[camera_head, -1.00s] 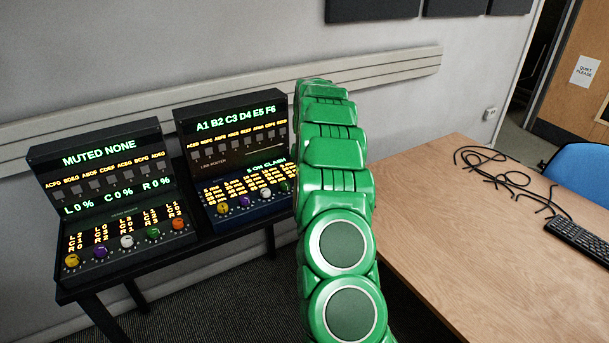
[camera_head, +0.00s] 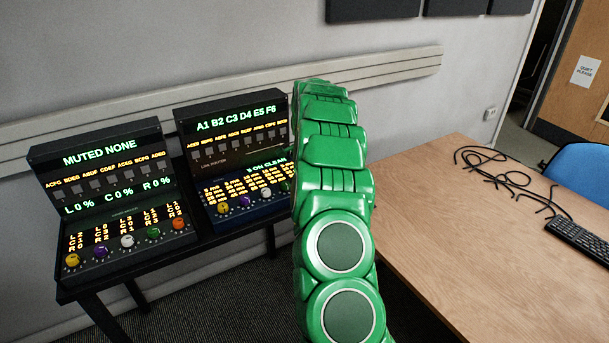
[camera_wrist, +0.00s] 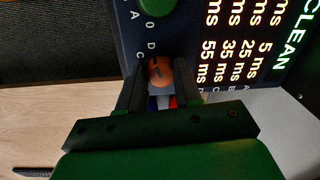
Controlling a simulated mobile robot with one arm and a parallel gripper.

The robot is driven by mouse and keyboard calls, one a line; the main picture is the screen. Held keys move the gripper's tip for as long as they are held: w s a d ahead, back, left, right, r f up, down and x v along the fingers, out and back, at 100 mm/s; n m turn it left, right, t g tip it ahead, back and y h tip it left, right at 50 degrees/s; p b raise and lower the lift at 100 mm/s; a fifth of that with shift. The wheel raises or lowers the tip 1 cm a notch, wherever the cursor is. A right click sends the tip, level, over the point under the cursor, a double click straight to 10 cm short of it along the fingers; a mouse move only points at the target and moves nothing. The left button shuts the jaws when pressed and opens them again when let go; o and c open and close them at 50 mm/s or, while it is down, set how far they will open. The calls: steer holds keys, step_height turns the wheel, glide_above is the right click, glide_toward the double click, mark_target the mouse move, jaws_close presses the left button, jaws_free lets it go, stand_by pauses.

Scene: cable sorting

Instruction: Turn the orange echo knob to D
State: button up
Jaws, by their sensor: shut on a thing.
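The orange echo knob (camera_wrist: 160,70) sits on the dark panel of the right console (camera_head: 230,115). My gripper (camera_wrist: 161,80) is shut on the knob, with one finger on each side in the wrist view. Small white letters, including a D, stand close to the knob's left side. A dark mark shows on the knob's face, but its exact pointing is hard to tell. In the head view my green arm hides this knob and my gripper. The right console's lower line appears to end in CLEAN, and CLEAN shows large in the wrist view.
A green knob (camera_wrist: 157,5) lies just above in the wrist view. The left console (camera_head: 95,150) has its own row of knobs, including an orange one (camera_head: 178,223). A wooden table (camera_head: 470,260) at the right carries black cables (camera_head: 495,170) and a keyboard (camera_head: 580,240).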

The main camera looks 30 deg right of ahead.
steer(key=shift+m, duration=0.3)
steer(key=o, duration=1)
steer(key=shift+o, duration=0.2)
step_height(320, 180, up, 7)
steer(key=shift+s+r, duration=0.1)
steer(key=shift+s, duration=0.05)
steer(key=shift+r, duration=0.3)
steer(key=shift+a, duration=0.1)
